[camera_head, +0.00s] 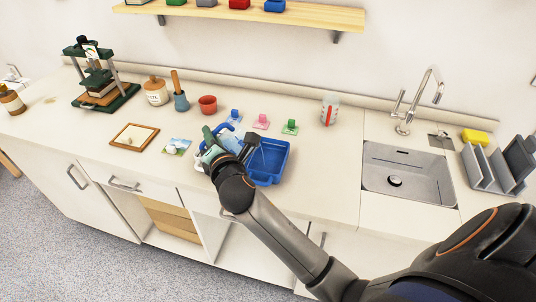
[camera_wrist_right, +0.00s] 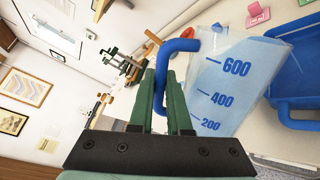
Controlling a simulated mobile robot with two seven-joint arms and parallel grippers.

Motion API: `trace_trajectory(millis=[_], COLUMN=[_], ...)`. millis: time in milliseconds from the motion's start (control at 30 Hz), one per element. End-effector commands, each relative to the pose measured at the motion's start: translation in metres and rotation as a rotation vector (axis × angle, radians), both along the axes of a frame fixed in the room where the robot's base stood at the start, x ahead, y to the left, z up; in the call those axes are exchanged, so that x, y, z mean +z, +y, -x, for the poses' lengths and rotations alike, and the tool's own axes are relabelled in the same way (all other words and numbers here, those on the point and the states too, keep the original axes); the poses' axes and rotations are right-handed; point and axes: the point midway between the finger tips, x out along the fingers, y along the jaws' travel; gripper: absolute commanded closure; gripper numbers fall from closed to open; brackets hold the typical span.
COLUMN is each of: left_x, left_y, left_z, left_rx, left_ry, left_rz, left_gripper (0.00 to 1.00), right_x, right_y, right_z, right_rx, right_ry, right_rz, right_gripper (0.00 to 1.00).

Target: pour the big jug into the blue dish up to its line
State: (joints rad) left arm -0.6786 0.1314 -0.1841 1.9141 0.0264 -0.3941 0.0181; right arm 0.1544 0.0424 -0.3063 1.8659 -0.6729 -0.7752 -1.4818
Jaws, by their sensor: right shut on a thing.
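The big jug (camera_wrist_right: 232,82) is clear and bluish, with blue marks 200, 400 and 600 and a blue handle (camera_wrist_right: 163,62). My right gripper (camera_wrist_right: 160,88) is shut on this handle. In the head view, the right gripper (camera_head: 219,151) holds the jug (camera_head: 229,141) at the left side of the blue dish (camera_head: 268,179). The jug looks tilted in the wrist view. The dish's wall also shows there (camera_wrist_right: 298,112). No stream is visible between them. The dish's line and its liquid level cannot be made out. My left gripper is not in view.
Small blue, pink (camera_head: 261,122) and green (camera_head: 290,127) holders stand behind the dish. A red pot (camera_head: 208,105) and a marked cup (camera_head: 330,109) stand farther back. A sink (camera_head: 398,172) lies to the right. The counter between dish and sink is clear.

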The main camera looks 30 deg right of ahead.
Motion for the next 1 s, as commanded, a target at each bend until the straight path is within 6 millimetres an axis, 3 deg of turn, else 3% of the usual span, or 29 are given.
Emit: trace_trajectory(millis=[1000], left_x=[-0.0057], left_y=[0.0], left_z=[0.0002], left_rx=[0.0], left_ry=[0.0], left_rz=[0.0], left_gripper=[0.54], right_x=[0.0048], right_y=[-0.0072], right_z=[0.0002], right_rx=[0.0], right_ry=[-0.013], right_rz=[-0.083], right_gripper=[1.0])
